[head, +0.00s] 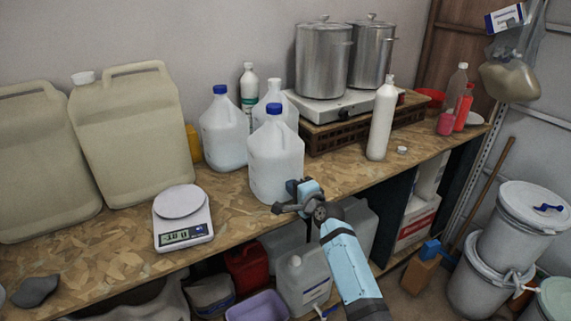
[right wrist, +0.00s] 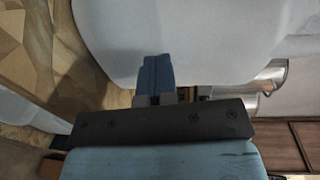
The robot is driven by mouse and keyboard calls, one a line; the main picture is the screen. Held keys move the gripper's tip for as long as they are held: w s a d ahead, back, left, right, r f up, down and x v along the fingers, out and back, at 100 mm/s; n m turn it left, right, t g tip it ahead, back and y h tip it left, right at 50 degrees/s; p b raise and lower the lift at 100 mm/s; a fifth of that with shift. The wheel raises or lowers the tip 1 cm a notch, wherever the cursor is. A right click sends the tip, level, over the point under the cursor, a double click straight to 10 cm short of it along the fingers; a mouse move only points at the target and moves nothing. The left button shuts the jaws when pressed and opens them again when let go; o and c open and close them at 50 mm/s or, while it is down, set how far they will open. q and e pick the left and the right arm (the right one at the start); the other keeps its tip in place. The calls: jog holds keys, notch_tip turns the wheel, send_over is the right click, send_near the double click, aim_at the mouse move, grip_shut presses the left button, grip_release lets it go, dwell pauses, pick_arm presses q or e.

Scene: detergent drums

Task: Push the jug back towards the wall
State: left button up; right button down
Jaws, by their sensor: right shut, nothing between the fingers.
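A translucent white jug with a dark blue cap (head: 275,160) stands upright near the front edge of the wooden workbench (head: 125,235). My left gripper is not in view.
A kitchen scale (head: 182,222) and large beige canisters (head: 135,130) stand to the left. A hot plate with steel pots (head: 322,60) and a white bottle (head: 382,120) stand to the right. Below are a purple basin (head: 256,306) and more containers.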

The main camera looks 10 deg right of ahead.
aim_at(285, 178)
jog(key=shift+b+x, duration=0.6)
jog(key=shift+x, duration=1.15)
jog(key=shift+r+b+x, duration=0.15)
jog(key=shift+b+x, duration=0.15)
jog(key=shift+x, duration=0.4)
jog(key=shift+r+b+x, duration=0.15)
jog(key=shift+b+x, duration=0.15)
jog(key=shift+x, duration=0.35)
jog(key=shift+p+v, duration=0.65)
jog(key=shift+v, duration=0.15)
jog(key=shift+p+v, duration=0.35)
jog(key=shift+v, duration=0.4)
jog(key=shift+f, duration=0.15)
jog(key=shift+f, duration=0.1)
